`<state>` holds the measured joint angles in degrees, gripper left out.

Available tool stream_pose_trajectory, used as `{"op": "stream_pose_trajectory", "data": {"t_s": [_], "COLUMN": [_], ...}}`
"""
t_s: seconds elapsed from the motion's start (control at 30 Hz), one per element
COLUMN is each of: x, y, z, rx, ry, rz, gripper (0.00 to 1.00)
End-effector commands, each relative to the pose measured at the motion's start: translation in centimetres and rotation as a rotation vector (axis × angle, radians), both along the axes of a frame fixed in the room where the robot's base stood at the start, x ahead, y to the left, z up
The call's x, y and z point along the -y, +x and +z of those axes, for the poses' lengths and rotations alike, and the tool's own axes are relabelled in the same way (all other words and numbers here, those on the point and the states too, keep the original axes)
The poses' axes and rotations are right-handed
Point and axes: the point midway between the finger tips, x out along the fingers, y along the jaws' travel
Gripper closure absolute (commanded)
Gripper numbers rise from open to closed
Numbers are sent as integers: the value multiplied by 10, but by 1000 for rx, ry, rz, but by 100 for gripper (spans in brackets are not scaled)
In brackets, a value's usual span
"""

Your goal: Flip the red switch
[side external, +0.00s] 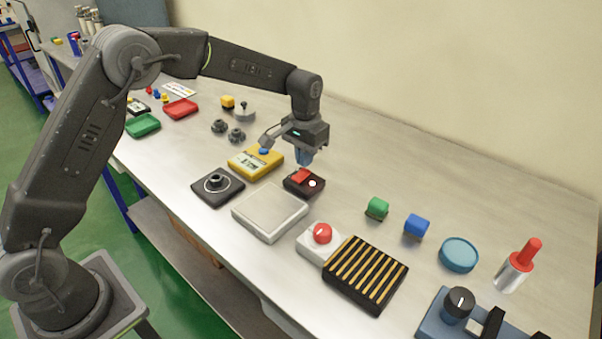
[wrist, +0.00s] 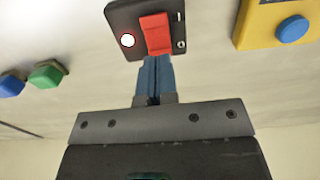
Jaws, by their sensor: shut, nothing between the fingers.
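The red switch (side external: 301,175) is a red rocker on a small black box (side external: 291,187) with a round white light beside it. In the wrist view the red rocker (wrist: 156,34) sits just beyond my fingertips, with the white light (wrist: 128,40) to its left on the black box (wrist: 118,16). My gripper (side external: 304,160) points down right at the switch. Its blue fingers (wrist: 155,70) are shut with nothing between them. The tips are very close to the rocker's near edge; I cannot tell whether they touch it.
A yellow box (side external: 255,163) with a blue button (wrist: 292,29) stands beside the switch box. A grey plate (side external: 270,212), a white box with a red knob (side external: 322,233) and a slatted black box (side external: 365,275) are nearby. Green (side external: 377,208) and blue (side external: 416,226) blocks stand to the right.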

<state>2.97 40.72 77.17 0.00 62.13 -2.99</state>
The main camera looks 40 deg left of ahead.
Motion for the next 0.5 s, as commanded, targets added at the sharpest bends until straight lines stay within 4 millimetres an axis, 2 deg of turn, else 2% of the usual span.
{"op": "stream_pose_trajectory", "data": {"t_s": [0.5], "x": [0], "y": [0], "z": [-8], "rx": [0], "ry": [0], "rz": [0], "gripper": [100]}}
